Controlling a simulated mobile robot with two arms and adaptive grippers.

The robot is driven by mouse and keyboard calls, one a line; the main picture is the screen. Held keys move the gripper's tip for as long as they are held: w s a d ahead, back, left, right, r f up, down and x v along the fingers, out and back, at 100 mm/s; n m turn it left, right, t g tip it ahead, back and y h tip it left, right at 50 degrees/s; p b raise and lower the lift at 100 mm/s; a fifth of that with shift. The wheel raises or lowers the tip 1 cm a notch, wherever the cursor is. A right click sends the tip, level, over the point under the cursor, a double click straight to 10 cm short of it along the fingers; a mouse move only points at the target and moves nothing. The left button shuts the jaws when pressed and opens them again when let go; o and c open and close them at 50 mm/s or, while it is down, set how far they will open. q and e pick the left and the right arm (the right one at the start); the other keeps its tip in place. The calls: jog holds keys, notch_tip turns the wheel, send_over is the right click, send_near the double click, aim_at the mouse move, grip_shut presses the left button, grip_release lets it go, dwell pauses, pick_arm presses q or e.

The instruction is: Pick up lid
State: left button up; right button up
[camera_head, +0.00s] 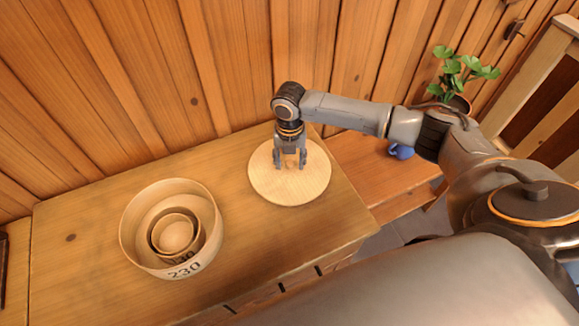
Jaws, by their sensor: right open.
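A round, pale wooden lid (283,190) lies on the right part of the wooden cabinet top (95,213). My right gripper (291,165) is above the lid's middle, pointing down, with its fingers apart and nothing between them. I cannot tell whether the fingertips touch the lid. A round wooden box (131,238) marked 230 stands open to the left of the lid, with smaller round containers (174,234) nested inside it. My left gripper is not in view.
A plank wall (190,70) rises close behind the cabinet top. A lower wooden bench (365,170) to the right holds a blue object (400,151), partly hidden by my right arm. A green plant (462,72) stands at the upper right. The cabinet top between box and lid is clear.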

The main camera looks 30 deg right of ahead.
grip_shut()
jog(key=shift+r, duration=0.1)
